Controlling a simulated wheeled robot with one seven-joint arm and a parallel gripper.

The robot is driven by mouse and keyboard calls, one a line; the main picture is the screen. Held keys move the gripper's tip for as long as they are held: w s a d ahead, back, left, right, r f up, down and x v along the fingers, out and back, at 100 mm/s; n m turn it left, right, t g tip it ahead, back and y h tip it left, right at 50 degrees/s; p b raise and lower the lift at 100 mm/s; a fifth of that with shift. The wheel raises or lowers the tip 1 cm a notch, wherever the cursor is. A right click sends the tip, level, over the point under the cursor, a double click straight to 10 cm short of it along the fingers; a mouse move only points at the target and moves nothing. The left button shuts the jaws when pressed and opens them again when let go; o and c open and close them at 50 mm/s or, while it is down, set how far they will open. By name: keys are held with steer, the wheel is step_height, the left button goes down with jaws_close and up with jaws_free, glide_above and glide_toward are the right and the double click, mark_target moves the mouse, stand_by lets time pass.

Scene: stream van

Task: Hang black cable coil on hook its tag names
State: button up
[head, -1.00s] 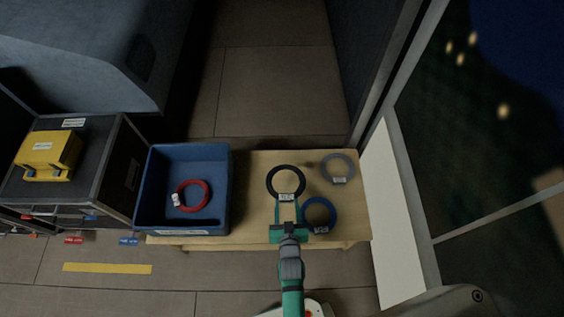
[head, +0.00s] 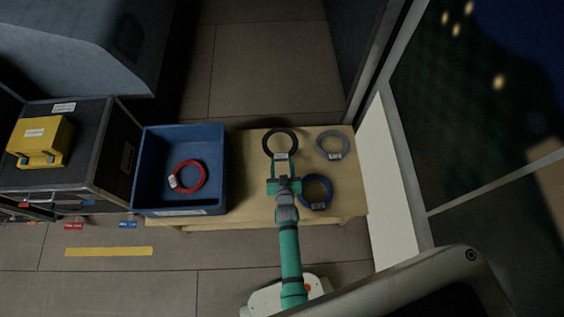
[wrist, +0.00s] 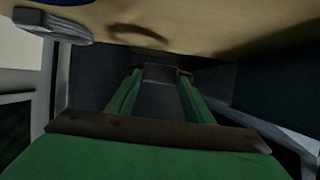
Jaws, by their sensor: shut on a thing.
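The black cable coil (head: 281,135) is a dark ring at the far side of the wooden table, in the head view. A small pale tag (head: 281,157) sits on its near edge. My gripper (head: 281,163) is shut on the coil at this tagged edge. The tag's writing is too small to read. In the wrist view my green fingers (wrist: 160,85) close on a dark grey piece at their tips. Red (head: 73,225) and blue (head: 128,224) labels show below the black case at left; the hooks there are hard to make out.
A grey coil (head: 345,145) and a blue coil (head: 328,188) lie on the wooden table (head: 245,195), right of my gripper. A blue crate (head: 138,180) holding a red coil (head: 201,178) stands left. A yellow box (head: 40,138) sits on the black case (head: 95,165).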

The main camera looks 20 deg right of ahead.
mark_target(283, 169)
steer(key=w+f, duration=0.1)
steer(key=w+d+f, duration=0.1)
steer(key=w+f, duration=0.1)
steer(key=shift+w+f, duration=0.1)
steer(key=shift+f, duration=0.2)
steer(key=shift+w+d+f, duration=0.1)
steer(key=shift+w+f, duration=0.1)
steer(key=shift+f, duration=1.35)
steer(key=o, duration=1.5)
steer(key=shift+s+f, duration=0.1)
steer(key=shift+f, duration=0.05)
steer(key=shift+s+f, duration=0.1)
steer(key=shift+s+r, duration=0.25)
steer(key=shift+s, duration=0.3)
steer(key=v, duration=0.9)
steer(key=shift+s+f, duration=0.2)
steer(key=shift+s, duration=0.2)
